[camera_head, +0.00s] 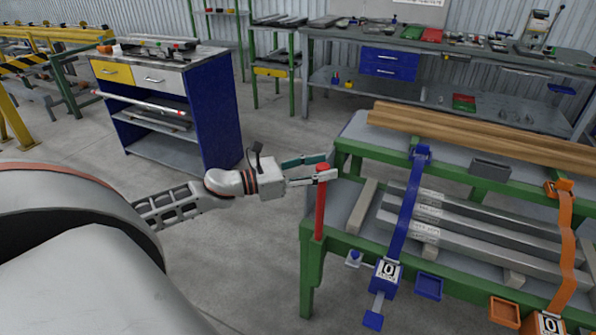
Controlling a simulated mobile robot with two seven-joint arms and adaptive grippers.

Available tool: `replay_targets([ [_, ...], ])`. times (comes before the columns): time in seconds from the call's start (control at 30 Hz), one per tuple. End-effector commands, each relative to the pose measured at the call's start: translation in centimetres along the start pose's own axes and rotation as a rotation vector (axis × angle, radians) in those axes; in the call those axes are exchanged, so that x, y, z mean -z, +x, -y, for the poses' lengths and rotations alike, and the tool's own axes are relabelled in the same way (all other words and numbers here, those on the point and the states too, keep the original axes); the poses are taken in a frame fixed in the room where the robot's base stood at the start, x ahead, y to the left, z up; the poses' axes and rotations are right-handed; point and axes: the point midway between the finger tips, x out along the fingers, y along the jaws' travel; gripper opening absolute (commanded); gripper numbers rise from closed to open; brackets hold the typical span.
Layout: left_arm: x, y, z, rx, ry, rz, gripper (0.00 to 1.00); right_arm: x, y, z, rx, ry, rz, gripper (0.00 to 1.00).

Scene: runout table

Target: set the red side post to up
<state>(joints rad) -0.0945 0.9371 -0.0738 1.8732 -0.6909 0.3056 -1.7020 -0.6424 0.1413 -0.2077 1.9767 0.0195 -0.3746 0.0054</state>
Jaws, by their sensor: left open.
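The red side post (320,208) stands upright at the near left corner of the green-framed runout table (345,238). Its rounded top reaches above the table's lower deck. My left gripper (328,167) comes in from the left at the height of the post's top. Its jaws are open, with one finger on the far side and one on the near side of the post's top. The near finger crosses in front of the post just below its tip. I cannot tell whether either finger touches it. My right gripper is not in view.
Grey bars lie on the table behind a blue strap (407,215) and an orange strap (568,240). Wooden beams (480,133) lie along the back. A blue cabinet (212,115) stands behind my left arm. The floor between cabinet and table is clear.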

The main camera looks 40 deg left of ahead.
Motion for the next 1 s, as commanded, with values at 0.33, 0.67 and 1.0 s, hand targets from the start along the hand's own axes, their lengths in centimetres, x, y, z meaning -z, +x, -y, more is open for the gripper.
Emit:
replay_targets([
  [0.33, 0.2, -4.6, 0.0, -0.001, -0.002, -0.004, 0.42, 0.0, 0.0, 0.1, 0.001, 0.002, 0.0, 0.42],
  [0.67, 0.1, -9.3, 0.0, -0.002, -0.001, -0.003, 0.42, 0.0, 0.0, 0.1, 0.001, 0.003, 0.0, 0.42],
  [1.0, 0.0, -11.3, 0.0, -0.001, 0.0, 0.0, 0.42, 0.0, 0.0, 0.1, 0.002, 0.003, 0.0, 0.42],
])
